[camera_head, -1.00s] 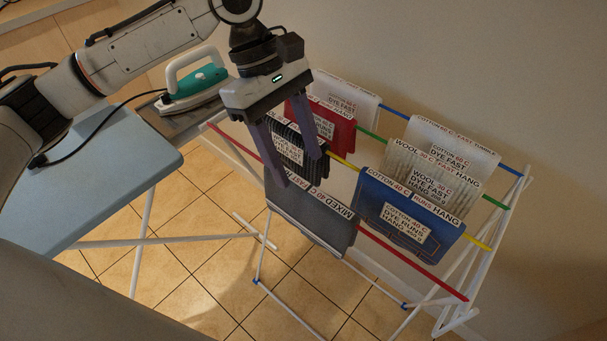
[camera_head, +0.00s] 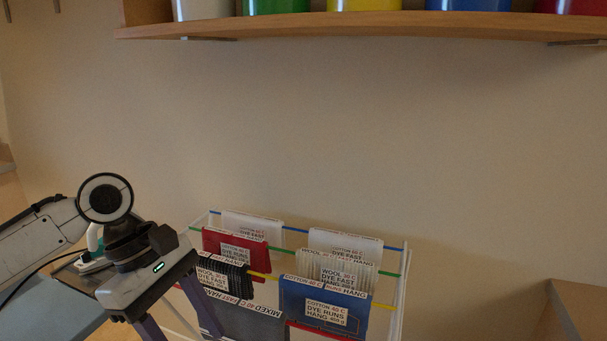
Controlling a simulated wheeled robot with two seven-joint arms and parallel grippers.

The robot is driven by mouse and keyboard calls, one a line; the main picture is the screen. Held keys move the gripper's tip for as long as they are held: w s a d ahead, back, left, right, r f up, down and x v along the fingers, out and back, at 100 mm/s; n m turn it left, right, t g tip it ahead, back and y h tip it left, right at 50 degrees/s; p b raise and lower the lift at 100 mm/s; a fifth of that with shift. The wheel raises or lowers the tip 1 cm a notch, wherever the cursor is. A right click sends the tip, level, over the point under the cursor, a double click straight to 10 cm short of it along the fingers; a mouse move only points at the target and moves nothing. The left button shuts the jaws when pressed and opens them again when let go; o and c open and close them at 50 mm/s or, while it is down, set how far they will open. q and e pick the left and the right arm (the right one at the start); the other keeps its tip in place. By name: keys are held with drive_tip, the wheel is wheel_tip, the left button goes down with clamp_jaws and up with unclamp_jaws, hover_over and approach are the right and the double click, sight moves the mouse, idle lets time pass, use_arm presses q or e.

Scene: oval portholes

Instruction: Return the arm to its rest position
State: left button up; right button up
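My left gripper (camera_head: 185,325) hangs at the lower left on its arm, pointing down. Its two dark purple fingers stand apart with nothing seen between them; the lower ends reach the bottom of the picture, so their tips may be cut off. It is in front of the left end of the drying rack (camera_head: 401,290). My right gripper is not in view.
Labelled cloths hang on the rack, among them a red cloth (camera_head: 226,244), a blue cloth (camera_head: 292,298) and a dark grey cloth (camera_head: 245,322). An iron (camera_head: 97,262) stands behind my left arm. A wooden shelf (camera_head: 350,27) with coloured containers is above. The wall between is clear.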

use_arm(q)
drive_tip(key=d+f+m+t+h, duration=0.2)
drive_tip(key=d+f+m+t, duration=0.3)
drive_tip(key=f, duration=0.6)
drive_tip(key=d+f+m+t+h, duration=0.1)
drive_tip(key=d+f+m, duration=0.3)
drive_tip(key=d+f, duration=0.5)
drive_tip(key=s+a+f+m+t+y, duration=0.4)
drive_tip(key=s+a+f+m+y, duration=0.1)
drive_tip(key=s+a+f, duration=0.9)
drive_tip(key=shift+s+a+f+m, duration=0.25)
drive_tip(key=shift+a+m, duration=0.3)
drive_tip(key=shift+m, duration=0.35)
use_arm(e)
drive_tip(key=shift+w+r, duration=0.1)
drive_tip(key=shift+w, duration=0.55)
